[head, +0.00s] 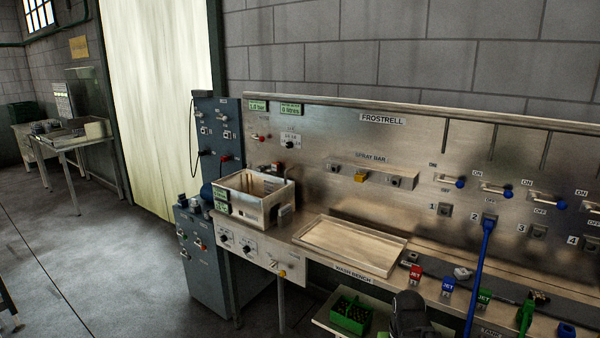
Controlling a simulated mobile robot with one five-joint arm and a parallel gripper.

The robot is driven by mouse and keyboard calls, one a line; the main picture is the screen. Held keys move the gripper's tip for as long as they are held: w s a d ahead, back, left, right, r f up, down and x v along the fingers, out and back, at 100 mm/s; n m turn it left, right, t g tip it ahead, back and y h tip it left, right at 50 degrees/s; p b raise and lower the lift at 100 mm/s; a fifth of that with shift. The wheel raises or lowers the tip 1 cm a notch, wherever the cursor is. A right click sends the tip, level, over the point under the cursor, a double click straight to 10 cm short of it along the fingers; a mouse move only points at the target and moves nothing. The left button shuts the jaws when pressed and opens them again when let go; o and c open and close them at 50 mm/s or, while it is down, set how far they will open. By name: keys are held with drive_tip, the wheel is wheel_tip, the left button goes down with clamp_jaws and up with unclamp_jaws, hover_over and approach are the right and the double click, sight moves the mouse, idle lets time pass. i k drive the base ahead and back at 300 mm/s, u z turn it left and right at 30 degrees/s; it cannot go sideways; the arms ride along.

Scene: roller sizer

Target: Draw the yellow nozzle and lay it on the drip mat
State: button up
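The yellow nozzle (361,178) appears to be the small yellow block in the middle of the spray bar (341,170) on the steel back panel. Dark sockets show on either side of it. The drip mat seems to be the pale, shallow, rimmed rectangle (405,247) on the wash bench, below and in front of the bar; its surface looks empty. A dark rounded part at the bottom edge (408,314) looks like the end of my arm, in front of the bench and well below the nozzle. Its fingers cannot be made out.
A steel box (255,205) stands left of the mat. Red, blue and green jet pieces (447,287) stand to its right, by a blue upright hose (478,270). A green crate (350,316) sits below the bench front. Valves line the panel. Floor at left is open.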

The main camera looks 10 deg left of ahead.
sight(359, 178)
drive_tip(key=u, duration=1.1)
drive_tip(key=i, duration=1.4)
drive_tip(key=u, duration=0.9)
